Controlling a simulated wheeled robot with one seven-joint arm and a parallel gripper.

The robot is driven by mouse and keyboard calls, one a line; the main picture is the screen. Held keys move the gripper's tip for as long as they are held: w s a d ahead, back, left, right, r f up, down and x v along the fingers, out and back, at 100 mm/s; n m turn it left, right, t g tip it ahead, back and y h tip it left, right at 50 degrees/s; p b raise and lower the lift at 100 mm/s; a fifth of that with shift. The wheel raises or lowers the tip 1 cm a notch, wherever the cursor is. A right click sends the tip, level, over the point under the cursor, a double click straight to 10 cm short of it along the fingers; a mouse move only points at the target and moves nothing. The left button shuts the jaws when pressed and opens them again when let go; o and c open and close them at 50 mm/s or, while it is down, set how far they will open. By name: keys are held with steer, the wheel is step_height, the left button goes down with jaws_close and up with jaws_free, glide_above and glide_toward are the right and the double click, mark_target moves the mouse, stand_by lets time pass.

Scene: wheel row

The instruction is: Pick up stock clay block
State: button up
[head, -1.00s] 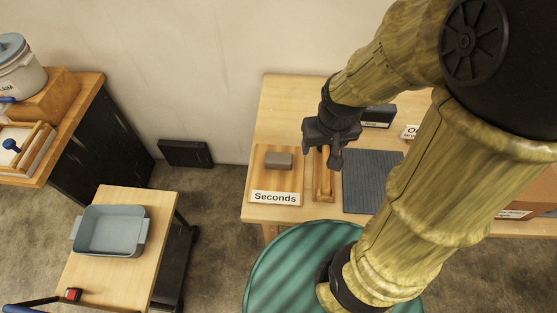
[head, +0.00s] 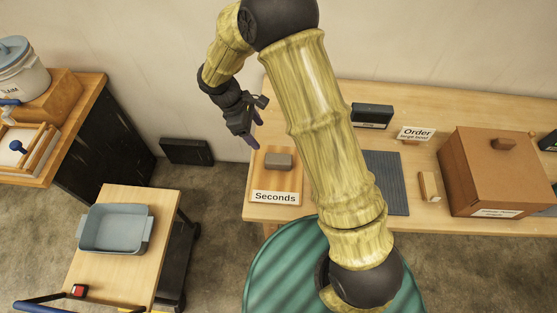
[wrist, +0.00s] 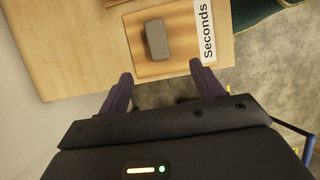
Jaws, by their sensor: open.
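A grey, rectangular block (head: 278,161) lies on the wooden board (head: 272,185) labelled "Seconds" at the left end of the back table. It also shows in the wrist view (wrist: 156,39), beyond the fingertips. No label marks it as the stock clay block. My gripper (head: 256,124) is raised at the left edge of that table, left of the block and apart from it. In the wrist view my gripper (wrist: 161,71) has its two fingers spread with nothing between them.
The back table (head: 430,100) also bears a dark grey mat (head: 384,170), a small wooden piece (head: 429,186), an "Order" sign (head: 415,134), a dark box (head: 371,114) and a brown box (head: 490,175). A blue-grey tub (head: 115,228) stands on a cart at left.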

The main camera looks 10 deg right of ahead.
mark_target(278, 158)
steer(key=p+x, duration=0.2)
steer(key=x, duration=1)
steer(key=shift+f+p, duration=0.15)
steer(key=shift+p, duration=0.25)
steer(key=shift+p+x, duration=0.6)
steer(key=shift+x, duration=0.2)
steer(key=shift+w+p+x, duration=0.15)
steer(key=shift+p+x, duration=0.15)
steer(key=shift+x, duration=0.6)
steer(key=shift+w+p+x, duration=0.15)
steer(key=shift+p+x, duration=0.1)
steer(key=shift+x, duration=0.6)
steer(key=c, duration=1.3)
